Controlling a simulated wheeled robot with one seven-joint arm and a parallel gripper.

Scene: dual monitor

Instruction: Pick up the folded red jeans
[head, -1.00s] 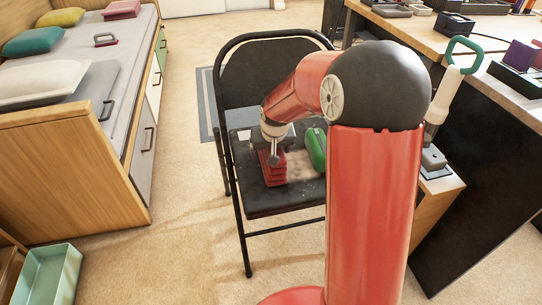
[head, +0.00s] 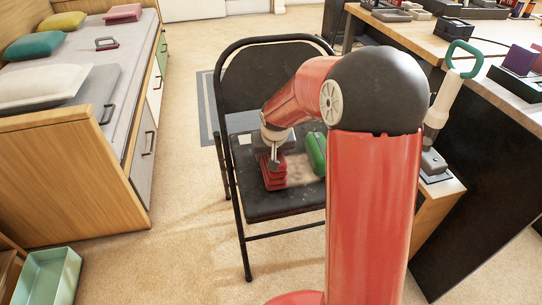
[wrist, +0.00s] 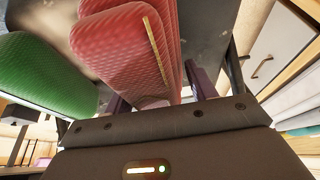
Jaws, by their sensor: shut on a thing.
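The folded red jeans (head: 273,178) are a small stack of red layers on the seat of the black folding chair (head: 262,211). In the wrist view the red jeans (wrist: 128,45) fill the upper middle, with a tan strip on one side. My gripper (head: 274,162) reaches down onto the stack from above. In the wrist view my gripper (wrist: 160,98) has one finger on each side of the red fabric and is shut on it. In the head view I cannot tell whether the stack touches the seat.
A green folded item (head: 316,153) lies on the seat just right of the red jeans, and it shows in the wrist view (wrist: 42,75). A bed (head: 75,161) stands at left, a desk (head: 409,34) at right. A green bin (head: 48,276) sits on the floor at lower left.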

